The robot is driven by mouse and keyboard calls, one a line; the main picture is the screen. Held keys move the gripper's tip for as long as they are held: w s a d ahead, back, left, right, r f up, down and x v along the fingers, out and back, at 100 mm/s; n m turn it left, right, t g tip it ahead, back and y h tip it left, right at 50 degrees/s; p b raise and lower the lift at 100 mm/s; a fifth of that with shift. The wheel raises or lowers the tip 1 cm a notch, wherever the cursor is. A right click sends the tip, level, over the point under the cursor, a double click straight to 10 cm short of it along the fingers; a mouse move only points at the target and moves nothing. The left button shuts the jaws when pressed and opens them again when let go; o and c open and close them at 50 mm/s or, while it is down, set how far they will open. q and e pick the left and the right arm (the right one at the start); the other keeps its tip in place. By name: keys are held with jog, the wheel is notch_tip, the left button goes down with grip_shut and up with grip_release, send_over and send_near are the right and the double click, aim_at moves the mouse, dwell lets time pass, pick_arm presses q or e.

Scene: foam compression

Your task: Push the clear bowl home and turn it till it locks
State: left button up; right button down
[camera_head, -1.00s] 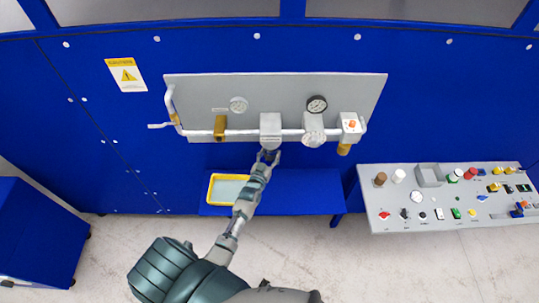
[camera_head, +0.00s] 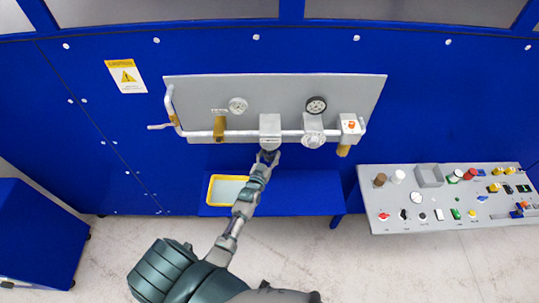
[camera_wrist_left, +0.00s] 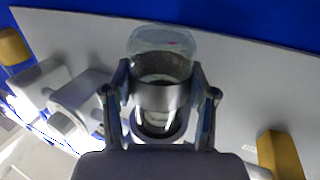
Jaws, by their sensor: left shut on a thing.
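The grey filter head (camera_head: 270,125) sits on the pipe in front of the grey panel. My left gripper (camera_head: 268,157) is directly below it. In the left wrist view my left gripper (camera_wrist_left: 162,95) has one finger on each side of a round part with a metal band. The clear bowl (camera_wrist_left: 160,42) shows there as a see-through rounded end beyond the fingers. My gripper is shut on it. In the head view the gripper and head hide the bowl. I cannot tell whether any gap is left at the joint. My right gripper is not in view.
A regulator (camera_head: 313,125) and a white block (camera_head: 350,126) are to the right. A yellow-rimmed tray (camera_head: 211,190) stands on the blue shelf (camera_head: 305,190) below. A control desk (camera_head: 385,222) is at the right.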

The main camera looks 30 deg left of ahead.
pick_arm(q)
jog(key=shift+r, duration=0.3)
jog(key=shift+y, duration=0.4)
jog(key=n+y, duration=0.1)
jog(key=n+g+y, duration=0.1)
jog(key=y, duration=0.1)
jog(key=n+g+y, duration=0.1)
jog(key=n+y, duration=0.1)
jog(key=shift+w+d, duration=0.15)
jog(key=shift+d, duration=0.15)
jog(key=shift+r+y, duration=0.1)
jog(key=shift+y, duration=0.3)
jog(key=shift+a+n+g+y, duration=0.15)
jog(key=shift+n+g+y, duration=0.25)
jog(key=shift+n+g, duration=0.15)
